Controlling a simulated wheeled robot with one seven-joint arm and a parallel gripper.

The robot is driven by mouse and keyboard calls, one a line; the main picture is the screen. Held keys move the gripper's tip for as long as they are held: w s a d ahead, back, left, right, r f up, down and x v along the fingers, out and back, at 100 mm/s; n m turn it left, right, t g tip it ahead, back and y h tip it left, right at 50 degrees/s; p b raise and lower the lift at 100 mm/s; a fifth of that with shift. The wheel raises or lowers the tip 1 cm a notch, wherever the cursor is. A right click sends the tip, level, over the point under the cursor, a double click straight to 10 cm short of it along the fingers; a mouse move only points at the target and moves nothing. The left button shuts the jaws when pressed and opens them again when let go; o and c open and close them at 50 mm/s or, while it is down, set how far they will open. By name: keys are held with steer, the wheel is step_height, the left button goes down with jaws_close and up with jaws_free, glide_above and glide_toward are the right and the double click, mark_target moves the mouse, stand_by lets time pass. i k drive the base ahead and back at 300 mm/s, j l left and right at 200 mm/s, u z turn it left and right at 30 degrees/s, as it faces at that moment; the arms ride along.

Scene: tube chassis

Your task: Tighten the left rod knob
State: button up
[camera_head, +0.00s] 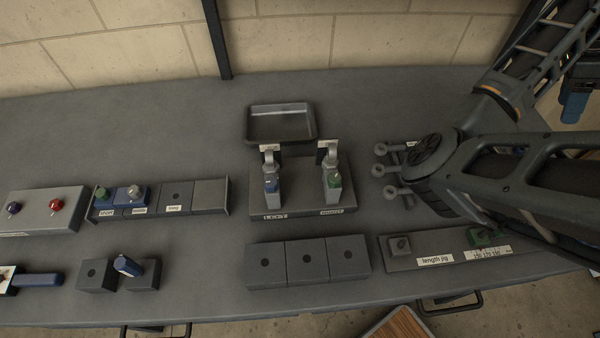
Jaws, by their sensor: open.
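A fixture stand (302,203) sits in the middle of the bench, with a front label reading LEFT and a second label at the right that is hard to read. How tight either part is cannot be told. My arm spans the right side, and its dark rounded joint is right of the stand. My gripper's fingers do not show.
An empty grey tray (281,108) lies behind the stand. Three blocks with holes (306,278) and a length jig (408,262) are in front. A labelled rack (195,196) and button box (66,222) stand left.

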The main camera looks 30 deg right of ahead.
mark_target(271, 185)
steer(key=k+u, duration=0.75)
